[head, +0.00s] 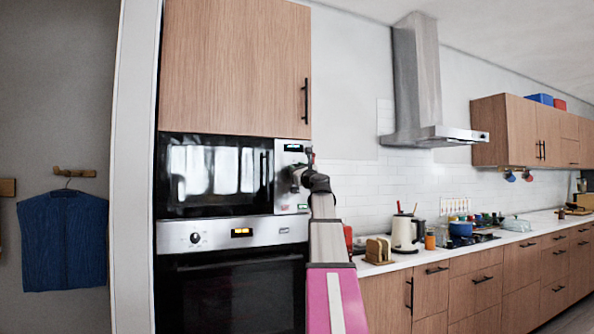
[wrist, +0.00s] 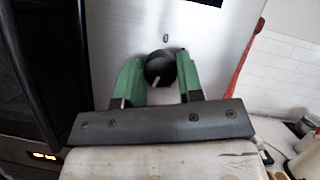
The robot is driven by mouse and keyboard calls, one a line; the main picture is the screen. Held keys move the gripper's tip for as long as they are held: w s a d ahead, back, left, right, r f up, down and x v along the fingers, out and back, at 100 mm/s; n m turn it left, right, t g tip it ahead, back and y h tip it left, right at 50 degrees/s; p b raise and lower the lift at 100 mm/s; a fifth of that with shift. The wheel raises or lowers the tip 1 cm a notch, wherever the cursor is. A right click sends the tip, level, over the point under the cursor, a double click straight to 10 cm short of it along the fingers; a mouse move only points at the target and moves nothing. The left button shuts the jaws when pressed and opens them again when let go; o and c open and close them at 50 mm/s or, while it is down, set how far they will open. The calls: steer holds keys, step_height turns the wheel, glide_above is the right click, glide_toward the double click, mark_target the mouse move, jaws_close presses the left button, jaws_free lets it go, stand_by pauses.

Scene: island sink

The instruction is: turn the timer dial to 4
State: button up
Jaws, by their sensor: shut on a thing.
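The timer dial (wrist: 159,64) is a round dark knob on the silver control panel (wrist: 117,40) of the microwave (head: 215,172). A light pointer line on it points down and slightly left in the wrist view. A small mark stands above the dial; I cannot read it or any number 4. My gripper (wrist: 160,72) is shut on the dial, with one green finger on its left side and one on its right. In the head view my gripper (head: 299,178) is at the panel and hides the dial.
An oven (head: 240,290) with a knob and an orange display is below the microwave, and a wooden cabinet (head: 235,65) is above.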

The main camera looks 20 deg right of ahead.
stand_by(0.4)
steer(key=o, duration=0.9)
steer(key=shift+s, duration=0.1)
steer(key=v, duration=1)
steer(key=shift+s+f, duration=0.2)
steer(key=shift+s, duration=0.1)
